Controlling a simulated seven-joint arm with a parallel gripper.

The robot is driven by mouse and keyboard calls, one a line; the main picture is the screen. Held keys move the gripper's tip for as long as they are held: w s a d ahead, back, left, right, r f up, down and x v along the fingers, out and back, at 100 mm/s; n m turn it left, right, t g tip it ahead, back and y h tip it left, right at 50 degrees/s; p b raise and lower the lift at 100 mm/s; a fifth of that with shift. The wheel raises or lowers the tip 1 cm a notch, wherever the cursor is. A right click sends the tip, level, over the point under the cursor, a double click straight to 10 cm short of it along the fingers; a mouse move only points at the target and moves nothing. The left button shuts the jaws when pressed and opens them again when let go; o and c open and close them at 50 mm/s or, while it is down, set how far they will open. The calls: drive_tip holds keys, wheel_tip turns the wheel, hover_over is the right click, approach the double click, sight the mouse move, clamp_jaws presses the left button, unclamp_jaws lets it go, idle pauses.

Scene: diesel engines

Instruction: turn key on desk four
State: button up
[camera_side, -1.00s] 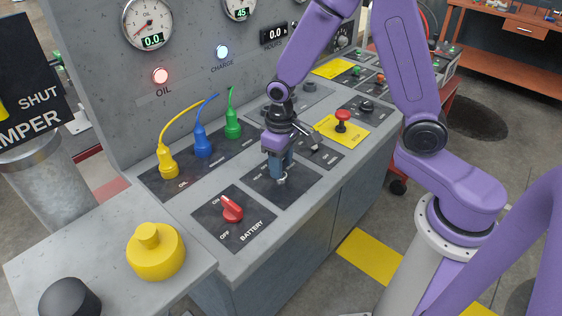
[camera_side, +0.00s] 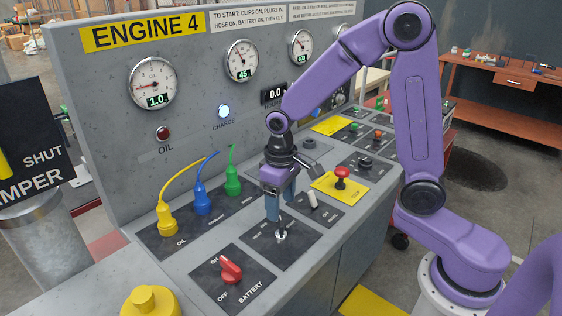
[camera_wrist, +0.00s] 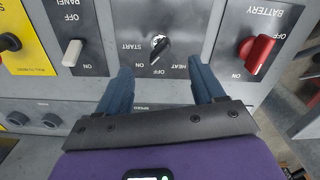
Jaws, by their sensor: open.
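The small silver key switch (camera_side: 281,236) sits on a dark plate of the Engine 4 desk, to the right of the red battery switch (camera_side: 231,270). In the wrist view the key (camera_wrist: 159,46) has HEAT, OFF and START labels around it, upside down; its exact setting is hard to tell. My gripper (camera_side: 280,208) is just above the key plate, pointing down. In the wrist view its blue fingers (camera_wrist: 160,74) are spread, with nothing between them, and the key lies beyond the tips, clear of them.
Yellow, blue and green plugs (camera_side: 203,197) stand behind the battery switch. A white panel switch (camera_side: 312,200) and a red stop knob (camera_side: 341,173) are right of the key. The oil gauge (camera_side: 154,83) reads 1.0. The oil lamp (camera_side: 163,133) is dark; the charge lamp (camera_side: 223,111) is lit.

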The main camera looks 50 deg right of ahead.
sight(281, 221)
wheel_tip(281, 221, up, 11)
idle(0.3)
drive_tip(key=s+d+f+n, duration=0.1)
drive_tip(key=s+f+n, duration=0.1)
drive_tip(key=s, duration=0.5)
drive_tip(key=s+f+n, duration=0.1)
drive_tip(key=s+n, duration=0.3)
drive_tip(key=s, duration=0.4)
drive_tip(key=s+d+f+n, duration=0.1)
drive_tip(key=s+f+n, duration=0.1)
drive_tip(key=s+n, duration=0.2)
drive_tip(key=s, duration=0.3)
drive_tip(key=shift+s+d+f, duration=0.35)
